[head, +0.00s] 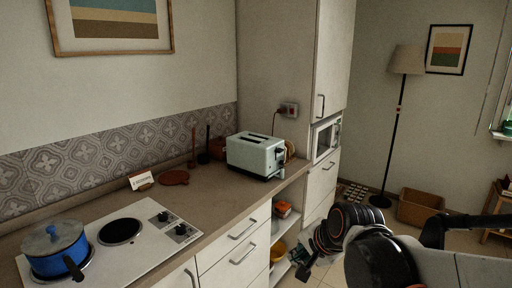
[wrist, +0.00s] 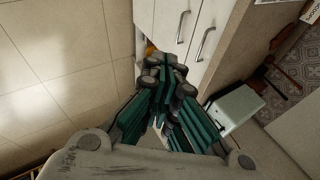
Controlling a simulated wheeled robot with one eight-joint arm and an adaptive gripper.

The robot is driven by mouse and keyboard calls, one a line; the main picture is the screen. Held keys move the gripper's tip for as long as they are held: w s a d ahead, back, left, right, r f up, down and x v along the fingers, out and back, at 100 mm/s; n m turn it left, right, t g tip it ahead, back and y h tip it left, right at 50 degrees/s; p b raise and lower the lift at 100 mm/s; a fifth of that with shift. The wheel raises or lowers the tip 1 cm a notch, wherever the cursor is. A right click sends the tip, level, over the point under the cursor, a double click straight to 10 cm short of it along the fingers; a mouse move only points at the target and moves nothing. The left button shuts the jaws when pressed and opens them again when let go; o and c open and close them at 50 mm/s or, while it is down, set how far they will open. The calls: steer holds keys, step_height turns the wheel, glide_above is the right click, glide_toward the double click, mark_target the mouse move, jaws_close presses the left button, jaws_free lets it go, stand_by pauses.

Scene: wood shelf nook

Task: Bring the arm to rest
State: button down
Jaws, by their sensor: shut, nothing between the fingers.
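My gripper (head: 307,262) hangs at the lower right of the head view, in front of the open shelf under the counter. It is shut and empty. In the wrist view my gripper (wrist: 160,122) shows its dark and green fingers closed together, with the floor and cabinet fronts beyond. My arm comes in from the right edge of the head view and is bent. Nothing touches the fingers.
The counter (head: 213,195) carries a blue pot (head: 57,250) on the hob (head: 141,232) and a pale green toaster (head: 255,154). A brown box (head: 419,207) and floor lamp (head: 397,130) stand farther back.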

steer(key=s+d+r+n+h, duration=0.1)
steer(key=s+d+n, duration=0.3)
steer(key=s, duration=0.4)
steer(key=s+d+r+n+h, duration=0.1)
steer(key=s+d+n, duration=0.4)
steer(key=s, duration=0.3)
steer(key=shift+s+r+n+h, duration=0.15)
steer(key=shift+s+n+h, duration=0.05)
steer(key=shift+n+h, duration=0.25)
